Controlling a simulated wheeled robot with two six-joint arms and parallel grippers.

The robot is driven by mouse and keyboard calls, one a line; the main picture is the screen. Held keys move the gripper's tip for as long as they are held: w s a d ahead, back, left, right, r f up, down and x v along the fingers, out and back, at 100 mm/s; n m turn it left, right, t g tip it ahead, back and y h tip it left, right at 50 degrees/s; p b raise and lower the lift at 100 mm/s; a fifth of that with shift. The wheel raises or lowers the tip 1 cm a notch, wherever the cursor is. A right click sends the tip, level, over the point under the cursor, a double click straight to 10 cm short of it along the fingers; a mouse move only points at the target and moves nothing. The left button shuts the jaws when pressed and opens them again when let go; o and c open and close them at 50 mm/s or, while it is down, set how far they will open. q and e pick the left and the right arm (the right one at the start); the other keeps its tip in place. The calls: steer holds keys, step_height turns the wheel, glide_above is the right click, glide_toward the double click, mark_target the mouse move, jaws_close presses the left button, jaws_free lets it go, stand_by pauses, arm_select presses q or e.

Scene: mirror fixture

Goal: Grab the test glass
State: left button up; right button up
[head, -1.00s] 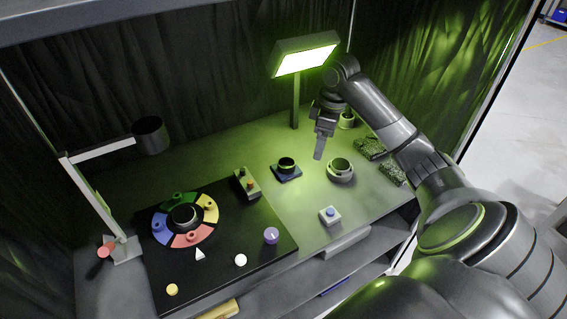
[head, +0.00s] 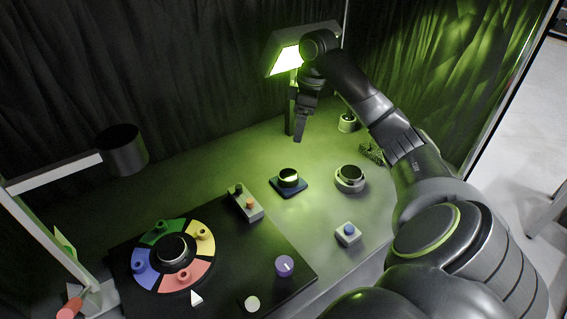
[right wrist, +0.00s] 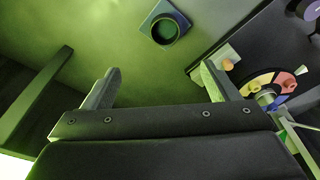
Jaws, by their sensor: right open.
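A round glassy piece (head: 288,176) sits upright on a dark blue square base (head: 290,187) in the middle of the bench. A second round dark-topped piece (head: 350,174) sits in a pale ring to its right. I cannot tell for sure which is the test glass. My right gripper (head: 300,136) points down above the bench, behind the blue base and close to the lamp post, holding nothing. In the right wrist view my gripper (right wrist: 163,82) is open, its fingers wide apart, and the blue base (right wrist: 150,24) shows beyond them. My left gripper is not in view.
A black board (head: 240,285) with a coloured dial (head: 189,223) and knobs is at left. A button box (head: 348,234) is in front. Bench between is clear.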

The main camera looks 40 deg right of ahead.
steer(key=b, duration=0.9)
glide_above(289, 174)
steer(key=d, duration=0.2)
steer(key=f, duration=1)
steer(key=shift+s+a, duration=0.25)
steer(key=shift+s, duration=0.15)
steer(key=shift+w+a+f+p, duration=0.15)
steer(key=shift+f+p, duration=0.15)
steer(key=shift+f, duration=0.55)
steer(key=f, duration=0.2)
steer(key=a+f+p, duration=0.1)
steer(key=f, duration=0.1)
steer(key=shift+w+a+f, duration=0.1)
steer(key=shift+f, duration=0.6)
steer(key=c, duration=1.2)
steer(key=shift+o, duration=0.2)
step_height(289, 174, up, 5)
steer(key=shift+w+r+b, duration=0.1)
steer(key=shift+b, duration=0.2)
step_height(289, 174, up, 4)
steer(key=p, duration=0.2)
steer(key=shift+p, duration=0.3)
steer(key=shift+r+p, duration=0.5)
steer(key=shift+p, duration=0.15)
